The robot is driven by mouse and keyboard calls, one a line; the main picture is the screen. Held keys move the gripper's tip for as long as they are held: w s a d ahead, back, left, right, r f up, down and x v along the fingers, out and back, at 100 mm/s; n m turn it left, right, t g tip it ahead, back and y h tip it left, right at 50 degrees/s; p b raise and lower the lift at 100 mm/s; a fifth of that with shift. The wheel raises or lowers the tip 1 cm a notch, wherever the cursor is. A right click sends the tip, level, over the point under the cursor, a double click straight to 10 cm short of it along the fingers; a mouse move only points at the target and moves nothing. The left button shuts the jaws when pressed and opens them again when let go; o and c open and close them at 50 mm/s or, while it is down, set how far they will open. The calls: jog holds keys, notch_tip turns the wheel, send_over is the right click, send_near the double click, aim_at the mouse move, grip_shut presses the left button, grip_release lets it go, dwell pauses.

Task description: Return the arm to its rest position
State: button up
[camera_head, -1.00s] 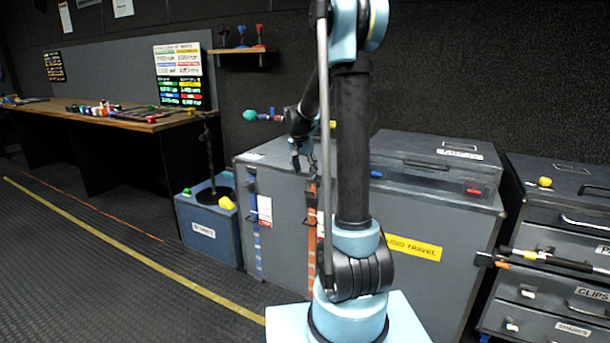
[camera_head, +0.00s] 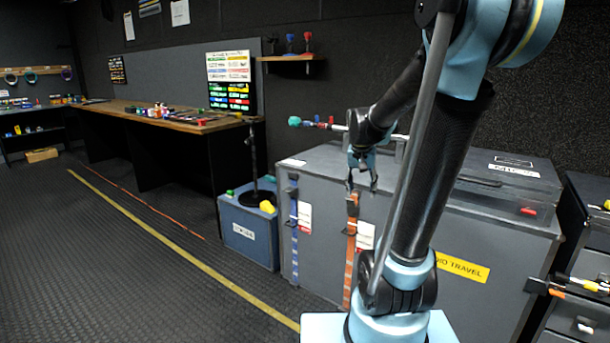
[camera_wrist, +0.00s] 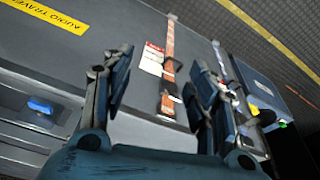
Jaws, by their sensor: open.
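My gripper (camera_head: 362,182) is open and empty in the head view, in front of the upper part of the grey case (camera_head: 470,222). Its two fingers also show spread apart in the wrist view (camera_wrist: 160,95), with the case and its orange strap (camera_wrist: 169,45) beyond them. In the head view the orange strap (camera_head: 351,250) hangs just below the fingertips; I cannot tell whether they touch it. My arm is bent, with the upper links reaching up and the forearm coming down to the gripper. Part of the case is hidden behind my arm.
A blue box (camera_head: 248,233) with a stand and a yellow item stands left of the case. A drawer cabinet (camera_head: 590,265) with protruding cable ends is at the right. A workbench (camera_head: 170,118) runs along the back wall. The floor (camera_head: 130,260) at the left is clear.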

jog(key=s+f+n, duration=0.2)
jog(key=s+f, duration=0.2)
jog(key=s, duration=0.7)
jog(key=s+f+n+y, duration=0.1)
jog(key=s+f, duration=0.3)
jog(key=s, duration=0.8)
jog(key=shift+s+a+f+n, duration=0.15)
jog(key=shift+s+f+n, duration=0.15)
jog(key=shift+n, duration=0.4)
jog(key=shift+w+f, duration=0.25)
jog(key=shift+w, duration=0.25)
jog(key=shift+c, duration=0.3)
